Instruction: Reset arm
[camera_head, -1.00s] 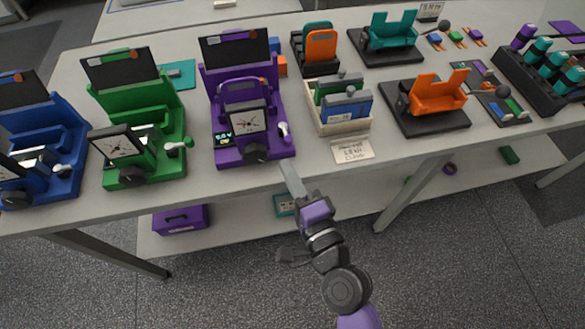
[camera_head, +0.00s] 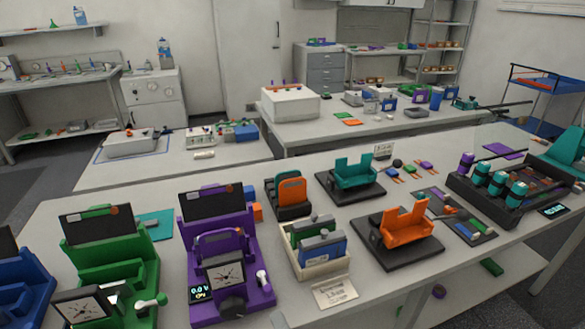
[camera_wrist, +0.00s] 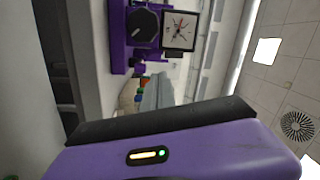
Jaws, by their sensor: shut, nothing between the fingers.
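My gripper (camera_wrist: 158,90) shows in the wrist view as grey fingers held together, with nothing between them, beyond my purple wrist housing. The purple cycler station (camera_head: 222,270), with a dial, a small display and a white-handled lever, stands at the front of the bench. It also shows in the wrist view (camera_wrist: 120,35), sideways, with its black knob and meter face, beyond the fingertips and apart from them.
On the bench stand a green station (camera_head: 105,265), a blue station (camera_head: 25,290), a cream bin (camera_head: 325,265) with upright packs, an orange cradle (camera_head: 405,228), a teal cradle (camera_head: 355,172) and a black rack (camera_head: 500,205). Another bench (camera_head: 345,130) lies behind.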

